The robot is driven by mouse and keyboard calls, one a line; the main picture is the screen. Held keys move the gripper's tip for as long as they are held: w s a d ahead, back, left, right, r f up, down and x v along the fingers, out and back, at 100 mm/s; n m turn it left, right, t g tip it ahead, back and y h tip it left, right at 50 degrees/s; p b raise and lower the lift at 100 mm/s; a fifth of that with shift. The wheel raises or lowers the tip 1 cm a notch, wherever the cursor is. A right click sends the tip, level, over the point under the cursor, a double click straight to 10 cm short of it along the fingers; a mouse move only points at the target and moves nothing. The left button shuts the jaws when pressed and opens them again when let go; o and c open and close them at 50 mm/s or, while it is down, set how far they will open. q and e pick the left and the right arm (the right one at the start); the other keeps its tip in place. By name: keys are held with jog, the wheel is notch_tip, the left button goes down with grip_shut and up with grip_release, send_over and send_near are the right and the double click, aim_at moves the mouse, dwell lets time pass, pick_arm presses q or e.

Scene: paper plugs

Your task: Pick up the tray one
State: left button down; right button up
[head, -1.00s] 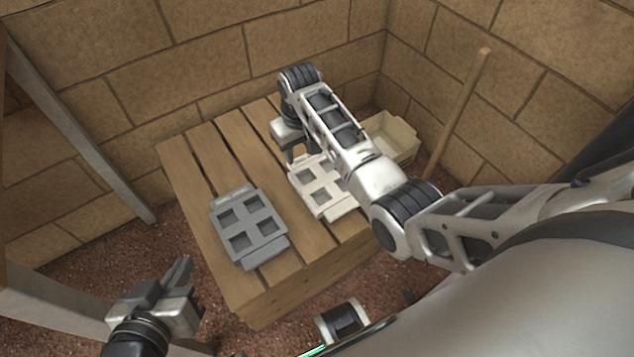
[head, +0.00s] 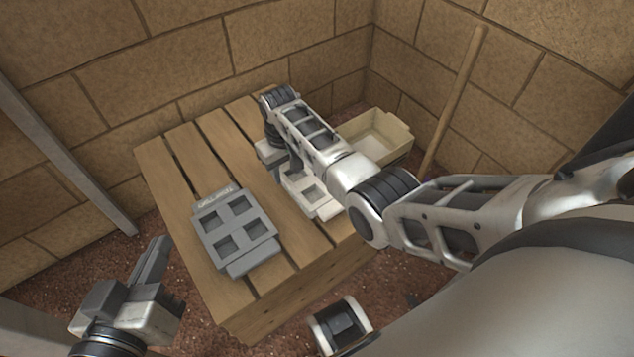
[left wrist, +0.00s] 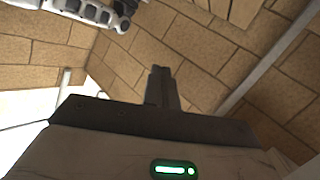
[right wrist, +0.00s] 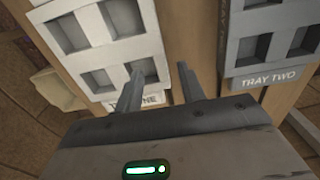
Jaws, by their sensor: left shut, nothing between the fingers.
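Tray one (head: 318,203) is a pale tray with square pockets, lying on the wooden crate table; my right arm covers part of it in the head view. In the right wrist view tray one (right wrist: 105,42) shows its end label, partly hidden by a finger. My right gripper (right wrist: 158,86) is open at that labelled end, one finger in front of the tray and the other over the wood beside it; I cannot tell whether they touch. My left gripper (head: 158,258) is shut and empty, off the table's near left side.
Grey tray two (head: 236,232) lies left of tray one on the slatted table (head: 180,190); it also shows in the right wrist view (right wrist: 262,48). A beige bin (head: 378,135) stands behind at the right. A wooden pole (head: 455,100) leans by the stone wall.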

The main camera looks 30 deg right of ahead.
aim_at(288, 182)
notch_tip(288, 182, down, 3)
jog(key=shift+f+b, duration=0.15)
jog(key=shift+b, duration=0.65)
jog(key=shift+f, duration=0.35)
jog(key=shift+r, duration=0.1)
grip_shut()
pick_arm(q)
jog(key=shift+w+d+r+n+t+h, duration=0.1)
jog(key=shift+d+r+n+t+h, duration=0.3)
jog(key=shift+n, duration=0.1)
